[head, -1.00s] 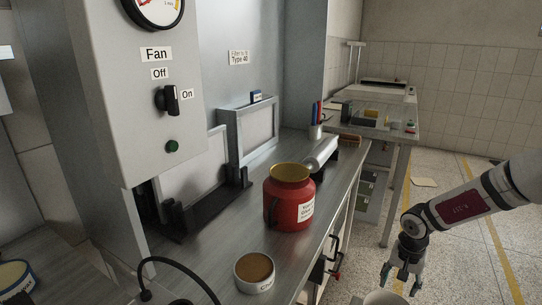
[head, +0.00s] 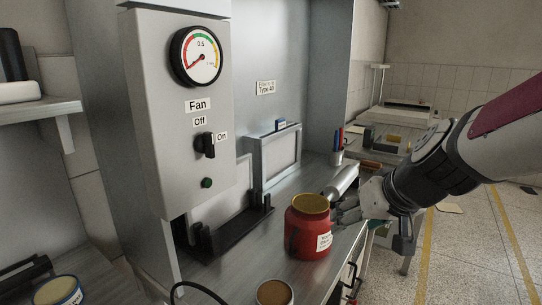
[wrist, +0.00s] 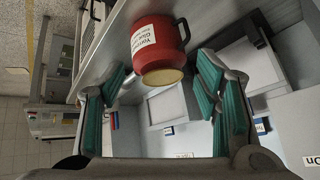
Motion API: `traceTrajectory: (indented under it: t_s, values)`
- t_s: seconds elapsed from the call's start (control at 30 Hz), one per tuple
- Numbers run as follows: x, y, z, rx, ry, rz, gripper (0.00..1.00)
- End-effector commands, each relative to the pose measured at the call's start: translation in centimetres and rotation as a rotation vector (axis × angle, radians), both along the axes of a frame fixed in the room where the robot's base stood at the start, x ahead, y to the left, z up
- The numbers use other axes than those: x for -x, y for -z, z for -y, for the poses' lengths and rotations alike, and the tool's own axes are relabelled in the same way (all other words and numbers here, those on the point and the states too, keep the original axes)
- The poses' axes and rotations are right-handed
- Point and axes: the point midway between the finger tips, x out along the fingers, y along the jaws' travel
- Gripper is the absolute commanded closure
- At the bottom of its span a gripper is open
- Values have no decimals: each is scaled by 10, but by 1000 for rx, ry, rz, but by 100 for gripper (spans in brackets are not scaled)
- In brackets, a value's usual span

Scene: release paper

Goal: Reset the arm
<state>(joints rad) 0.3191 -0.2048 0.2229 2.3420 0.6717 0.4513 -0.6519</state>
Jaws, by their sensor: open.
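My gripper (head: 348,212) is at the right of the head view, beside the red pot, over the right edge of the metal bench. In the wrist view its teal-padded fingers (wrist: 158,100) are spread wide with nothing between them close up. The red pot (head: 308,241), with a yellowish rim and a white label, stands upright on the bench just left of the gripper. It also shows beyond the fingers in the wrist view (wrist: 163,52). Whether the fingertips touch the pot cannot be told from the head view.
A metal cylinder (head: 342,182) lies behind the pot. A pen cup (head: 337,157) stands farther back. A round tin (head: 274,292) is at the front. The fan control box (head: 180,120) and framed filters (head: 278,160) are at left. Open floor (head: 470,260) lies right.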

Motion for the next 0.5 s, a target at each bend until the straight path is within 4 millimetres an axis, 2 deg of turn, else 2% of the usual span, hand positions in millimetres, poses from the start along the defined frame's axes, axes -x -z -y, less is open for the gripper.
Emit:
traceTrajectory:
  t_s: [0.03, 0.13, 0.3, 0.4, 0.5]
  values:
    - [26, -13, -8, 12, -24, -17, 43]
    - [77, -24, -14, 37, -44, -78, 43]
    - [159, -33, -4, 96, -24, -182, 43]
    - [196, -34, 8, 128, 9, -227, 43]
    - [221, -34, 19, 155, 39, -256, 43]
